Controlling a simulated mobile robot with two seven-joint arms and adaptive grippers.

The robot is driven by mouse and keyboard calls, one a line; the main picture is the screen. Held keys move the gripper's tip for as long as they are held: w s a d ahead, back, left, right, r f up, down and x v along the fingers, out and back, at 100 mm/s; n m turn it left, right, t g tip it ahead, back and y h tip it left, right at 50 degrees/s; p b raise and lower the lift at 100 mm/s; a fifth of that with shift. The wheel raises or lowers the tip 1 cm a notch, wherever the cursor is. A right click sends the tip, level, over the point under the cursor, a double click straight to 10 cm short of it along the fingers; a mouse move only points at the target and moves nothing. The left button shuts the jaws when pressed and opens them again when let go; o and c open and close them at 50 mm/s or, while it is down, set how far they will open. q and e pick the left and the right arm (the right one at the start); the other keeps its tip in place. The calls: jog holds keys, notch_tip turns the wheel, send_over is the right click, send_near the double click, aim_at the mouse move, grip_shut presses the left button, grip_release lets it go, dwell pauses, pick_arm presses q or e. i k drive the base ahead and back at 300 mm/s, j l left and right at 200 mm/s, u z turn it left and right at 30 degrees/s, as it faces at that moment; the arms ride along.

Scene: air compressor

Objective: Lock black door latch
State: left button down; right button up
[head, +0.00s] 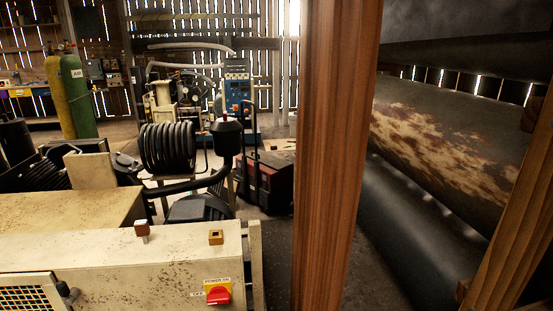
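A cream, rust-specked machine cabinet (150,265) fills the lower left of the head view. A small black part (66,292) sticks up beside the grille (27,298) on its front, near the bottom edge. It may be the black door latch; it is small and partly cut off, so I cannot tell its position. A red rotary power switch (218,294) on a yellow plate sits on the front face at the right. Neither my left nor my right gripper is in view.
A brown wooden post (337,150) stands close at centre right. Behind it are large dark, rusty tanks or pipes (440,140). A black hose coil (168,147), a red-black box (265,182), a blue machine (237,92) and gas cylinders (77,97) stand further back.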

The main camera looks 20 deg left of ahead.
aim_at(62, 288)
jog(key=k+j+z, duration=0.15)
jog(key=j+z, duration=0.25)
jog(key=k+j+z, duration=0.15)
jog(key=z, duration=0.25)
jog(key=k+j+z, duration=0.2)
jog(key=j+z, duration=0.2)
jog(key=k+j+z, duration=0.1)
jog(key=k+z, duration=0.15)
jog(key=z, duration=0.15)
jog(key=k+j+z, duration=0.1)
jog(key=k+z, duration=0.15)
jog(key=z, duration=0.15)
jog(key=k+j+z, duration=0.1)
jog(key=k+z, duration=0.15)
jog(key=k, duration=0.65)
jog(key=k+j+u, duration=0.65)
jog(key=k+l, duration=0.1)
